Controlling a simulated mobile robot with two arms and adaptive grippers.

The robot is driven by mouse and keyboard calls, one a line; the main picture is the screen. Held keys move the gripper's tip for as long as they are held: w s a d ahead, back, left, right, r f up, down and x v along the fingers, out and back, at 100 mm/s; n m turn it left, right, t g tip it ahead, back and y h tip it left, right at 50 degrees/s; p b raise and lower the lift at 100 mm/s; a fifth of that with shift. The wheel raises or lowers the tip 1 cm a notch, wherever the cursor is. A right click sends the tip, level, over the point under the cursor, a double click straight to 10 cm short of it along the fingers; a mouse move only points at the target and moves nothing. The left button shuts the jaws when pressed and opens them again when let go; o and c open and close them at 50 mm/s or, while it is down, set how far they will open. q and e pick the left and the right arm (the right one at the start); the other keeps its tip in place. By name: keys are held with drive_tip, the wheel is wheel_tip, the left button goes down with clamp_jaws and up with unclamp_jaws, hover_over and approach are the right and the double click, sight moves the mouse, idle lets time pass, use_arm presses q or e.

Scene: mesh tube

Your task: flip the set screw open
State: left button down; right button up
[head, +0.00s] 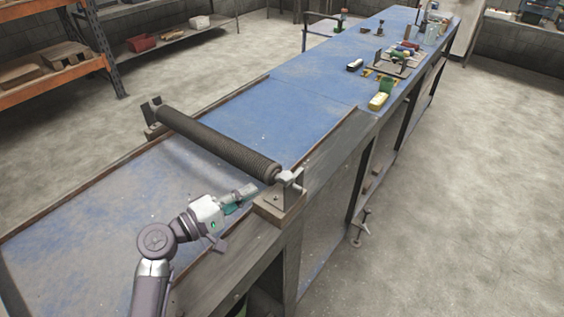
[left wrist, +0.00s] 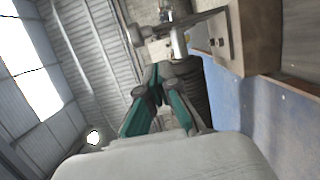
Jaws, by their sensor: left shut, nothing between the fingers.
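The dark mesh tube (head: 215,140) lies across the blue bench between two end brackets. At its near right end, a grey metal set screw with a lever-like head (head: 290,178) sits at the bracket on a wooden block (head: 270,208). In the left wrist view the metal fitting (left wrist: 178,42) shows just beyond my fingertips, with the tube end (left wrist: 192,88) partly hidden behind a finger. My left gripper (head: 248,190) is shut and empty, a little left of the fitting; its green-padded fingers meet in the left wrist view (left wrist: 157,88). I cannot tell whether it touches the fitting. My right gripper is out of view.
The bench (head: 300,100) has a raised wooden edge along its sides. Farther along it stand a yellow-and-green item (head: 380,98), a small rack (head: 390,65) and several tools. Orange shelving (head: 50,70) stands at the left. The bench top around the tube is clear.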

use_arm(q)
drive_tip(key=p+x, duration=0.3)
drive_tip(key=x, duration=0.5)
drive_tip(key=shift+d+r, duration=0.15)
drive_tip(key=shift+d, duration=0.35)
drive_tip(key=shift+w+d, duration=0.3)
drive_tip(key=shift+d, duration=0.05)
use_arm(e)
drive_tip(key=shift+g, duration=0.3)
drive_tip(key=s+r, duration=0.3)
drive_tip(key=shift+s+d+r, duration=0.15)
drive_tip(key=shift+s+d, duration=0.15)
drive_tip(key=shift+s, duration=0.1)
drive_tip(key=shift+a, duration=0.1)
